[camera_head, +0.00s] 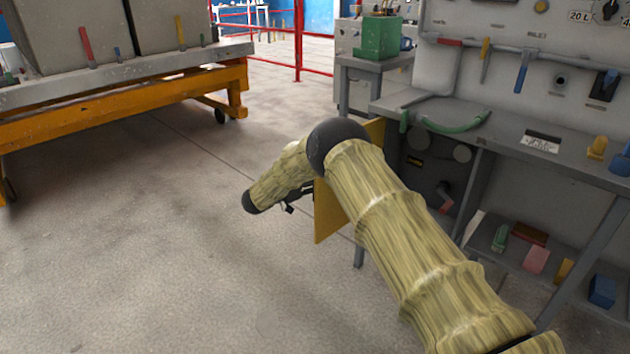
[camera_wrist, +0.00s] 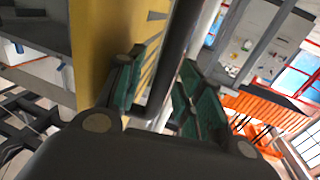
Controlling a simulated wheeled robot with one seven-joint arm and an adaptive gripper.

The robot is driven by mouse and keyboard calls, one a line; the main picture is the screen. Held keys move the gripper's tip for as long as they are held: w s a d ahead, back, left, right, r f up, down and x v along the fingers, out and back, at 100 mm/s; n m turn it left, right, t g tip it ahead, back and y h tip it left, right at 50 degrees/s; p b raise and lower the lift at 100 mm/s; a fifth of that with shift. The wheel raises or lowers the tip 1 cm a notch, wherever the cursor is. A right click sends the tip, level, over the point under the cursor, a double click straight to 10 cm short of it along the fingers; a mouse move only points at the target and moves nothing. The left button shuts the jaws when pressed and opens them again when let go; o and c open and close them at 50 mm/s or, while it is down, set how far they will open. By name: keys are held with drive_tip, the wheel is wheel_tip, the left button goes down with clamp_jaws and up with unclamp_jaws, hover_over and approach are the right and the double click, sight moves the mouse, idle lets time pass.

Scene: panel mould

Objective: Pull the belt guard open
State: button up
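The belt guard is a yellow panel (camera_head: 330,212) that stands out from the front of the grey bench, swung away from it. Behind it the bench's dark recess with round pulley-like parts (camera_head: 415,143) shows. In the wrist view the yellow panel (camera_wrist: 92,45) fills the upper left, with a dark bar handle (camera_wrist: 180,55) along it. My gripper (camera_wrist: 160,85) has its green-padded fingers on both sides of this bar, close against it, and looks shut on it. In the head view my arm hides much of the guard and the handle.
The grey bench (camera_head: 540,135) with tools and a lower shelf stands at right. An orange trolley (camera_head: 120,107) carrying grey blocks stands at left. A red railing (camera_head: 298,40) is at the back. The concrete floor between trolley and bench is clear.

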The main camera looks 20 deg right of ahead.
drive_tip(key=v, duration=1.2)
drive_tip(key=shift+f, duration=0.1)
drive_tip(key=s+d+f+n+t+y, duration=0.1)
drive_tip(key=s+f+n+t+y, duration=0.4)
drive_tip(key=f, duration=0.6)
drive_tip(key=s+d+f+n+t+y, duration=0.1)
drive_tip(key=s+f+n+t+y, duration=0.1)
drive_tip(key=s+f+n+y, duration=0.65)
drive_tip(key=s+f+g+y, duration=0.15)
drive_tip(key=s+f, duration=0.25)
drive_tip(key=s, duration=0.4)
drive_tip(key=s+d+f+g, duration=0.1)
drive_tip(key=s+f+g, duration=0.1)
drive_tip(key=s+f, duration=0.5)
drive_tip(key=s+f+g, duration=0.2)
drive_tip(key=s, duration=0.8)
drive_tip(key=s+d+r+g+y, duration=0.2)
drive_tip(key=s+g, duration=0.4)
drive_tip(key=s, duration=1.9)
wheel_tip(320, 180, up, 23)
drive_tip(key=p, duration=2.2)
drive_tip(key=shift+s+a+n, duration=0.25)
drive_tip(key=shift+s+n, duration=0.1)
drive_tip(key=shift+n, duration=0.1)
